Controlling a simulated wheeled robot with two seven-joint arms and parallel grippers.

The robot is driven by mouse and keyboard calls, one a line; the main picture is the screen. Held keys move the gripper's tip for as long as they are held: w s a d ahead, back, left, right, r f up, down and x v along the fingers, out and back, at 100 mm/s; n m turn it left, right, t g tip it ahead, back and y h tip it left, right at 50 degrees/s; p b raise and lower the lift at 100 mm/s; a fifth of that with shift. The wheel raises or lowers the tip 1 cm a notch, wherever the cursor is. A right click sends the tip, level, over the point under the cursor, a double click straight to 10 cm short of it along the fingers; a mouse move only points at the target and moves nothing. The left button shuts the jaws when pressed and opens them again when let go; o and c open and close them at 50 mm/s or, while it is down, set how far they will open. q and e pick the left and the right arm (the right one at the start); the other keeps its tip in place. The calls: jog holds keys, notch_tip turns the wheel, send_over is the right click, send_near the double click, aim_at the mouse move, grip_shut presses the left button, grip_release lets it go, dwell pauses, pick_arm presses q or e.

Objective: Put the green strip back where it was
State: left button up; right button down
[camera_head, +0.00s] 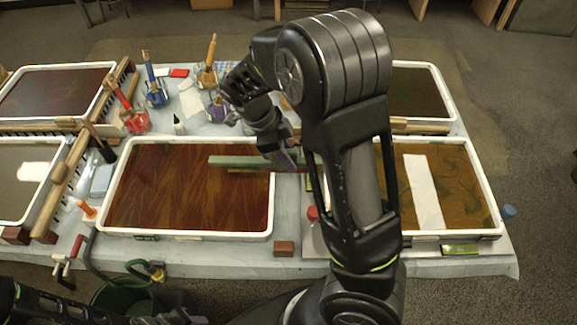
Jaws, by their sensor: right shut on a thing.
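The green strip (236,161) is a long, flat bar in the gripper of my right arm. It lies level across the upper right part of the red-brown marbling tray (185,235), and a dark streak shows just below it. My right gripper (284,160) is shut on the strip near the tray's right rim. The strip's right end is hidden by my gripper and arm. I cannot tell whether the strip touches the liquid. Part of my left arm shows at the bottom left edge, and its jaws are not clear.
A brown-green tray (497,225) with a white strip (424,190) lies right of my arm. More trays stand behind and left. Brush pots, including a red one (134,122) and a blue one (156,95), stand behind the middle tray. A green bucket (125,297) is below the front edge.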

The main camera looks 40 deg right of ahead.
notch_tip(320, 180, down, 4)
jog(key=shift+r, duration=0.25)
jog(key=shift+f, duration=0.1)
jog(key=shift+f, duration=0.1)
jog(key=shift+f+b, duration=0.3)
jog(key=shift+f, duration=0.2)
jog(key=c, duration=1.3)
grip_release()
jog(key=shift+o, duration=0.2)
